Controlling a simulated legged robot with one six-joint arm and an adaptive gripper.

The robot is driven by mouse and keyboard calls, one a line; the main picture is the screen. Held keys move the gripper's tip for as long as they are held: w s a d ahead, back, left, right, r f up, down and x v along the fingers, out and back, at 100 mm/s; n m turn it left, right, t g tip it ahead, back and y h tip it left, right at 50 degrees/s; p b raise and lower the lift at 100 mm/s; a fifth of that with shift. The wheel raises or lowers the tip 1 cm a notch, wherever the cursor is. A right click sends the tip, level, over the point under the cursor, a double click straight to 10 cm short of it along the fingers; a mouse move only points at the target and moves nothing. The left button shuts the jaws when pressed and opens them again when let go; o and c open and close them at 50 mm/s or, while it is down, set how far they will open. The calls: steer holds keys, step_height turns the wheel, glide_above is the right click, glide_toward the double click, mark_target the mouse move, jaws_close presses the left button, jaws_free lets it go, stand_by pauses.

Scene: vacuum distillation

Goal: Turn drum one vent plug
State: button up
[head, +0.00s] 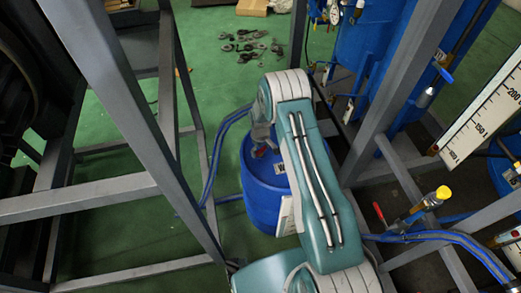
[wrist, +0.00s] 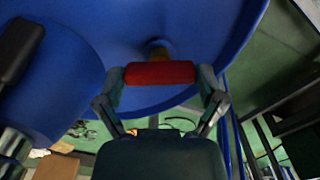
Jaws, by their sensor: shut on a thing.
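The blue drum (head: 262,213) stands on the green floor below my arm in the head view. In the wrist view its blue surface (wrist: 215,40) fills the top. The vent plug has a red bar handle (wrist: 158,73) and a short brass-coloured stem (wrist: 158,50) at the drum. My gripper (wrist: 162,80) is shut on the red handle, one finger at each end of it. In the head view a small red part (head: 262,152) shows at the drum top, and my arm hides most of the gripper.
Grey steel frame posts (head: 130,100) stand left and right of my arm. Blue hoses (head: 213,165) run beside the drum. Loose metal parts (head: 250,45) lie on the floor behind.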

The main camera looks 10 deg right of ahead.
steer(key=shift+w+r, duration=0.15)
steer(key=shift+w, duration=0.1)
steer(key=o, duration=0.7)
steer(key=shift+o, duration=0.6)
steer(key=shift+a, duration=0.1)
steer(key=shift+s, duration=0.1)
step_height(320, 180, up, 12)
